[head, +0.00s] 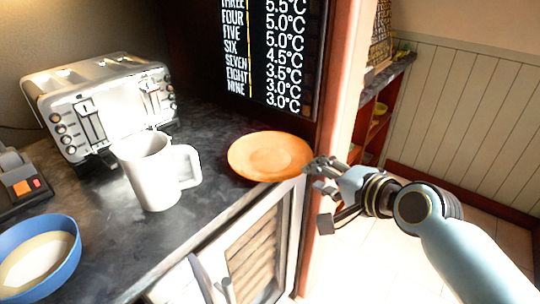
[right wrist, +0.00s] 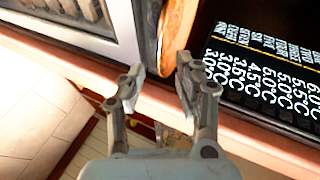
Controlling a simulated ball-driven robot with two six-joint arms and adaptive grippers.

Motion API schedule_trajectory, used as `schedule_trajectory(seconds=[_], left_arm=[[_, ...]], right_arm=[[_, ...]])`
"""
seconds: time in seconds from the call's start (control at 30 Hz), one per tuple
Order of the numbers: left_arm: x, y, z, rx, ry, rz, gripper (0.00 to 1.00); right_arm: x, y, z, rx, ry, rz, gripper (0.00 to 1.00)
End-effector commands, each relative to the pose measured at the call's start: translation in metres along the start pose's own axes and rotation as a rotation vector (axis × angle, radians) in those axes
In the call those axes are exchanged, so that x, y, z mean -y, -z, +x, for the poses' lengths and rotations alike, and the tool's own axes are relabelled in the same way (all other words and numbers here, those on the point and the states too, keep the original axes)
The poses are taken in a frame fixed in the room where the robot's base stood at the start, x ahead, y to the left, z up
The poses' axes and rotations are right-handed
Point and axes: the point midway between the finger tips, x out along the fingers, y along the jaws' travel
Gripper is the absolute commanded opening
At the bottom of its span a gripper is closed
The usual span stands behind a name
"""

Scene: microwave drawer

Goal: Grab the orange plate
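The orange plate (head: 269,156) lies flat on the dark counter at its right end, close to the front corner. My right gripper (head: 319,176) is just right of the plate's right rim, its fingers pointing left towards it. In the right wrist view the gripper (right wrist: 160,72) is open, and the plate's edge (right wrist: 178,28) shows ahead, reaching down to about the gap between the fingertips. I cannot tell whether a finger touches the plate. My left gripper is not in view.
A white mug (head: 149,172) stands left of the plate on the counter (head: 105,225). Behind it is a silver toaster (head: 105,103); a blue bowl (head: 38,258) is at lower left. A dark temperature board (head: 268,50) rises behind the plate, beside a wooden post (head: 340,75).

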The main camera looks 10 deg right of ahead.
Motion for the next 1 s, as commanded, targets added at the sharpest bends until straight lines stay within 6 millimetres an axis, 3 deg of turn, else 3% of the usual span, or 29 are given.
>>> schedule_trajectory(seconds=[0.5,0.83,1.0], left_arm=[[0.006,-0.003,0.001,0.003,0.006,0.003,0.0],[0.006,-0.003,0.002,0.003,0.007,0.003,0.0],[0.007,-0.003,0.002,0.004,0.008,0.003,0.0]], right_arm=[[0.004,-0.001,0.067,-0.002,-0.001,-0.003,0.33],[0.003,-0.002,0.075,-0.002,-0.002,-0.005,0.33],[0.003,-0.002,0.075,-0.002,-0.002,-0.005,0.12]])
